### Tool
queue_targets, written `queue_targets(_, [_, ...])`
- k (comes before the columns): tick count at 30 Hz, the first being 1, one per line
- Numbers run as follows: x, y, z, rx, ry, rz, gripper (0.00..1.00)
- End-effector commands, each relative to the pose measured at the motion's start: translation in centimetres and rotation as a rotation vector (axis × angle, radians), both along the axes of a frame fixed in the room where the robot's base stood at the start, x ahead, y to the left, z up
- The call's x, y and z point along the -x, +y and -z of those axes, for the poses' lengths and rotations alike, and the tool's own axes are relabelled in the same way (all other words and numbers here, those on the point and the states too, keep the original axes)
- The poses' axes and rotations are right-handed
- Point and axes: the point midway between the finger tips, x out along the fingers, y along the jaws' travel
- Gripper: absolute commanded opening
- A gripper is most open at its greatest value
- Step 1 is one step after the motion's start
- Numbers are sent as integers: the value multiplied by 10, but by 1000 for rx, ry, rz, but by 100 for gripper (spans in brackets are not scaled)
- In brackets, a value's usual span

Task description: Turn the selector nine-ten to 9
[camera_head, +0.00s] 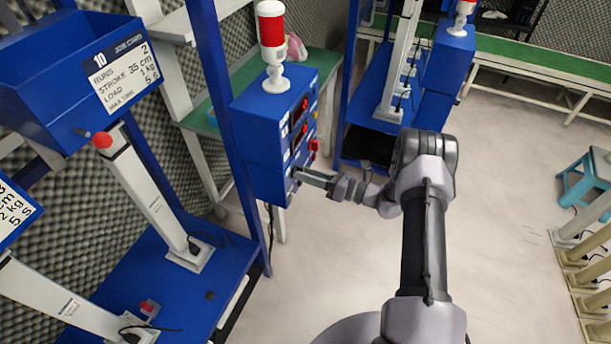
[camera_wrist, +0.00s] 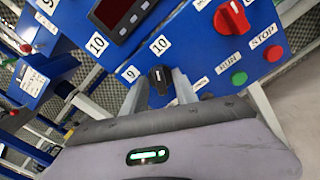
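The selector nine-ten is a black knob (camera_wrist: 160,82) on the blue control box (camera_head: 262,182). In the wrist view a label 9 (camera_wrist: 130,74) lies to its upper left and a label 10 (camera_wrist: 160,45) just above it. The knob's long side runs nearly upright in the picture, its upper end towards the 10. My gripper (camera_wrist: 161,88) has one finger on each side of the knob, with gaps showing, so it looks open around it. In the head view my gripper (camera_head: 299,177) is at the box's lower front, hiding the knob.
Near the knob are a red rotary switch (camera_wrist: 232,18), a green RUN button (camera_wrist: 239,78), a red STOP button (camera_wrist: 273,53) and a dark display (camera_wrist: 118,12). A red-topped lamp (camera_head: 272,40) stands on the box.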

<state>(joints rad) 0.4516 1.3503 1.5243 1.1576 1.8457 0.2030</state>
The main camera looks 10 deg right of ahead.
Motion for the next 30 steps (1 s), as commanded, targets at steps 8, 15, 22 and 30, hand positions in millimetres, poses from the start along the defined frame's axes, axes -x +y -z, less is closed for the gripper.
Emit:
queue_targets(8, [-4, 5, -1, -1, -1, 1, 35])
queue_targets(15, [-3, 5, -1, 0, 0, 0, 1])
queue_targets(22, [-3, 4, -1, 1, -2, 0, 0])
queue_targets(30, [-3, 4, 0, 41, -57, 0, 0])
